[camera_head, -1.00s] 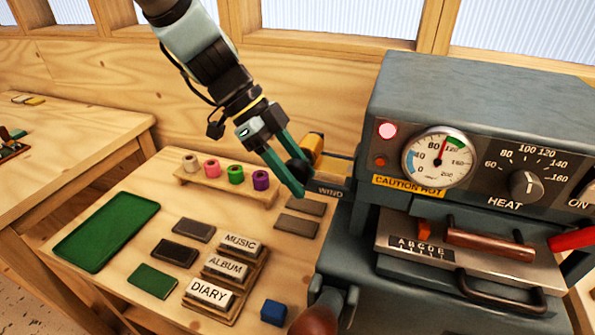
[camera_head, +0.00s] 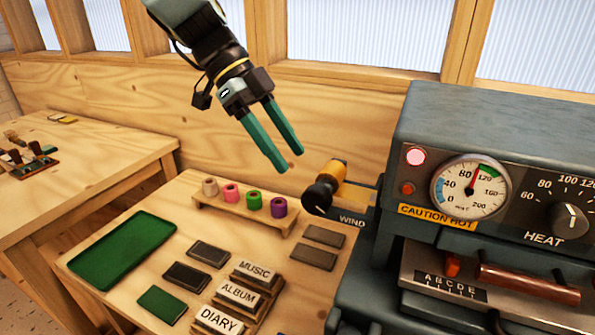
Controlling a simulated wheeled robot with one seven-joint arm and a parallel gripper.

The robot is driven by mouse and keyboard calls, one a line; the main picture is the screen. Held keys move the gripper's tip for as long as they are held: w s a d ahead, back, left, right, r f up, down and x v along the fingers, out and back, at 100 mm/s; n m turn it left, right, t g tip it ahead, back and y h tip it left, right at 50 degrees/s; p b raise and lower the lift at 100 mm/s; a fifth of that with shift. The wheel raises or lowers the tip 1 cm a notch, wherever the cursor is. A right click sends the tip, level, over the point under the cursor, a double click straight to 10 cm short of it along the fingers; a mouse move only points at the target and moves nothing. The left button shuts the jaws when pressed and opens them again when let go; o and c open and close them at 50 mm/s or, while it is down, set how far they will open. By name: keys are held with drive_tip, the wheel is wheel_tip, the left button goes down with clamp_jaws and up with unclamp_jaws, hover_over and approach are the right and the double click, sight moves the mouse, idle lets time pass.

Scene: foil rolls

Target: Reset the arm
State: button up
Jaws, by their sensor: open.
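My gripper (camera_head: 290,162) is open and empty, with its two green fingers pointing down and to the right. It hangs in the air in front of the wooden wall, above the rack of foil rolls. The black winding knob (camera_head: 319,196) stands below and to the right of the fingertips, apart from them. A yellow roll (camera_head: 335,172) sits behind the knob by the WIND label. My arm (camera_head: 205,50) reaches in from the top of the picture.
The grey press (camera_head: 440,130) with its gauge fills the right side. A green tray (camera_head: 122,250), several dark pads and the MUSIC, ALBUM and DIARY blocks (camera_head: 238,294) lie on the table. Another table is at left.

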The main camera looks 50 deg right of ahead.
drive_tip(key=shift+w+a+r, duration=0.1)
drive_tip(key=shift+w+r, duration=0.05)
drive_tip(key=shift+r, duration=0.05)
idle(0.5)
